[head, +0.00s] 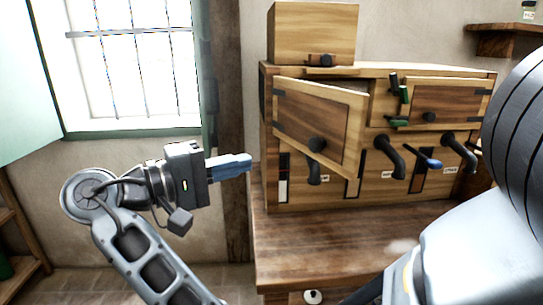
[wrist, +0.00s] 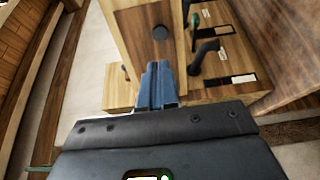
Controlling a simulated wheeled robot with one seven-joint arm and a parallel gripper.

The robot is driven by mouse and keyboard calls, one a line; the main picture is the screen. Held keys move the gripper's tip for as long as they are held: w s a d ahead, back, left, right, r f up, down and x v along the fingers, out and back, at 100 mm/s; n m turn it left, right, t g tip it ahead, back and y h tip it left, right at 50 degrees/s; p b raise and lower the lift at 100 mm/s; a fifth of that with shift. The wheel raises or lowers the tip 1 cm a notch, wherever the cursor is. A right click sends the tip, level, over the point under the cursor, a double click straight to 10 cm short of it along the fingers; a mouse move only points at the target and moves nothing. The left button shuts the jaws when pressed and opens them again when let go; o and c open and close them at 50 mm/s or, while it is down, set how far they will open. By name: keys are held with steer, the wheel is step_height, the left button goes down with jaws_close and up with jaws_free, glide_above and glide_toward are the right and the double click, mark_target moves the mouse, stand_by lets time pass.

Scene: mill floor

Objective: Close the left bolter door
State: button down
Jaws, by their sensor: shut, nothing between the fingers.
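The left bolter door (head: 305,112) is a brown wooden panel in a lighter frame, with dark hinges on its left side and a round black knob (head: 317,145). It stands ajar, its free right edge swung out from the wooden bolter cabinet (head: 300,195). My gripper (head: 249,161) has blue fingers, shut and empty, left of the door and apart from it in the head view. In the wrist view the shut fingers (wrist: 158,68) point toward the door (wrist: 140,25), with its knob (wrist: 160,32) just beyond the tips. I cannot tell whether they touch.
The right door (head: 438,103) looks shut. A wooden box (head: 310,35) sits on top. The counter (head: 350,240) in front is mostly bare. A window with an open shutter is at left.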

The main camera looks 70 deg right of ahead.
steer(key=p, duration=0.2)
glide_toward(313, 146)
steer(key=x, duration=0.5)
steer(key=shift+s+r, duration=0.1)
steer(key=shift+x, duration=0.85)
steer(key=shift+d, duration=0.1)
